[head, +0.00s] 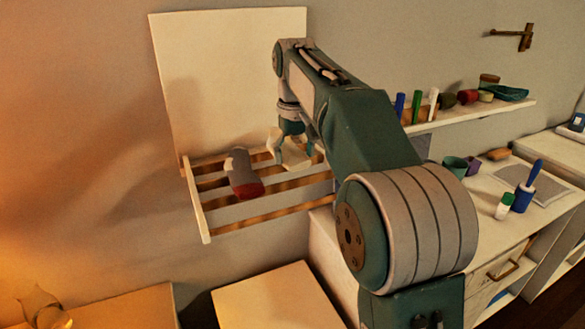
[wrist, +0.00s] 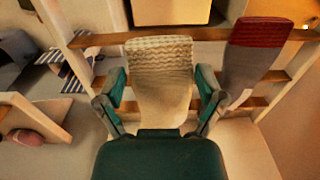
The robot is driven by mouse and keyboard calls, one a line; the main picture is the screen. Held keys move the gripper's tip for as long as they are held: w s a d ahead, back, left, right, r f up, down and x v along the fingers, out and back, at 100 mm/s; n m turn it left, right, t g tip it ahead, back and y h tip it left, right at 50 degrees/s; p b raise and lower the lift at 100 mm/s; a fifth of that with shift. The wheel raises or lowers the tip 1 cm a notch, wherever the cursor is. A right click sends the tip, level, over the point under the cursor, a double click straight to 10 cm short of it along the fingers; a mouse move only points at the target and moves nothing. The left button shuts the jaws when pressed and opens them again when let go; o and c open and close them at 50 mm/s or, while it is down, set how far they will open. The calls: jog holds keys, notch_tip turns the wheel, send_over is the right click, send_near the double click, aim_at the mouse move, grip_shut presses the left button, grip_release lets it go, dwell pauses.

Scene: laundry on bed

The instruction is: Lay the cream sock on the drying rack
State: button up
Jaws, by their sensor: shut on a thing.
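The cream sock (wrist: 160,68), with a ribbed cuff, lies between the two fingers of my gripper (wrist: 160,88) in the wrist view. My gripper is shut on it. In the head view the cream sock (head: 295,154) shows as a pale patch below my gripper (head: 290,138), over the right part of the drying rack (head: 205,222). The rack's wooden slats also show around the sock in the wrist view (wrist: 88,40). I cannot tell whether the sock touches the slats.
A grey sock with a red end (head: 242,172) lies across the rack, left of my gripper in the head view. A pale panel (head: 215,80) stands behind the rack. A shelf (head: 450,117) with several small items and a cluttered counter (head: 480,220) are at right.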

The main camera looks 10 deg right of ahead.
jog(key=f, duration=0.3)
jog(key=shift+w+a+f, duration=0.1)
jog(key=shift+a+f, duration=0.1)
jog(key=shift+f, duration=0.1)
jog(key=o, duration=0.6)
notch_tip(320, 180, up, 11)
jog(key=shift+r, duration=0.55)
